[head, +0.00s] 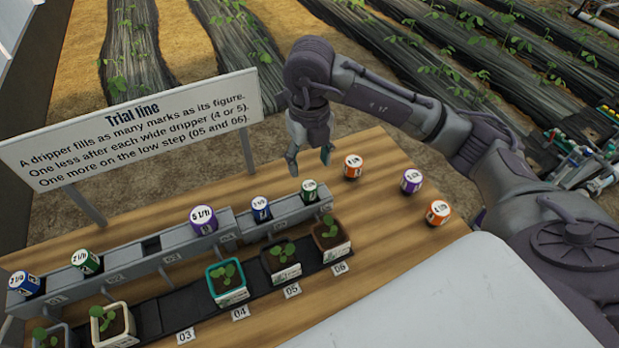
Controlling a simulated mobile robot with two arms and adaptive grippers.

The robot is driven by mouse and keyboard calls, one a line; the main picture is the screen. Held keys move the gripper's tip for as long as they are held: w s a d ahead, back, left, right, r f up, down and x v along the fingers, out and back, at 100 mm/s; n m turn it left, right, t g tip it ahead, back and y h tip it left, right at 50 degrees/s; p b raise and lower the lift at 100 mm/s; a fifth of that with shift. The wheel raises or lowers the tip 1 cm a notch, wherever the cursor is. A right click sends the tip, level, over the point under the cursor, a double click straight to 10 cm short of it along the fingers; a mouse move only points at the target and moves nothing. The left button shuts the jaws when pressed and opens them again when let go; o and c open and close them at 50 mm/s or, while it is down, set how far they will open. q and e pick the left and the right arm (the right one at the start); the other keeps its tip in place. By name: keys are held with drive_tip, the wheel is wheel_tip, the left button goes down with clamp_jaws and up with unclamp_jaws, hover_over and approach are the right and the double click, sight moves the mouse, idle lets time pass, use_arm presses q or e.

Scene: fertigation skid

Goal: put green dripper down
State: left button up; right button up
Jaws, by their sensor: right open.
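A green dripper (310,191) sits upright in the right end slot of the grey rail's lower step (281,218), at 06. Another green dripper (85,262) sits at the left part of the rail, near 02. My right gripper (309,160) is open and empty, above and just behind the green dripper at 06, apart from it. My left gripper is not in view.
Orange (353,166) and purple (411,181) drippers stand loose at right. Potted seedlings (331,235) line the front. A sign (133,126) stands behind.

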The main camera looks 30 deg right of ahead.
wheel_tip(320, 180, up, 4)
drive_tip(key=shift+f, duration=0.15)
drive_tip(key=shift+f, duration=0.1)
idle(0.5)
